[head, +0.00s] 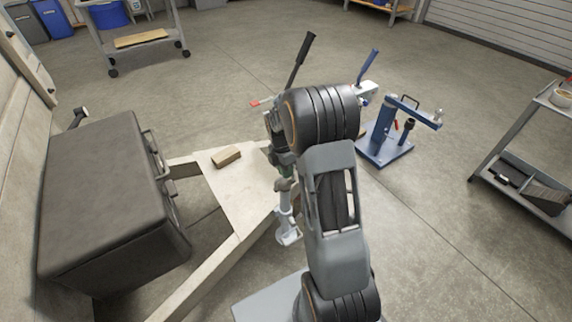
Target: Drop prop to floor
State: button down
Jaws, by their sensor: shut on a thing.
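A light grey metal prop (286,218) stands near the tip of the trailer frame (232,190), with a small foot at its lower end. Its upper part runs into a cluster of dark and greenish parts beside my arm. I cannot tell clearly whether the foot touches the floor. A small lever with a red end (256,103) sticks out to the left above this cluster. My arm's thick dark joint and grey link cover the area just right of the prop. My gripper and its fingertips cannot be made out; the arm seems to hide them.
A black lever (300,60) rises behind my arm. A wooden block (226,156) lies on the frame's plate, and a dark box (105,200) sits at left. A blue stand (386,145) is at right. A cart (140,40) and shelf (525,170) stand farther out. Open floor lies between.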

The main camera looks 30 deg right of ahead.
jog(key=shift+f, duration=0.1)
jog(key=c, duration=1.2)
grip_release()
jog(key=shift+o, duration=0.2)
notch_tip(320, 180, up, 14)
jog(key=w+p, duration=0.2)
jog(key=p, duration=0.3)
jog(key=shift+w+a+f, duration=0.15)
jog(key=shift+w+f, duration=0.1)
jog(key=shift+w, duration=0.1)
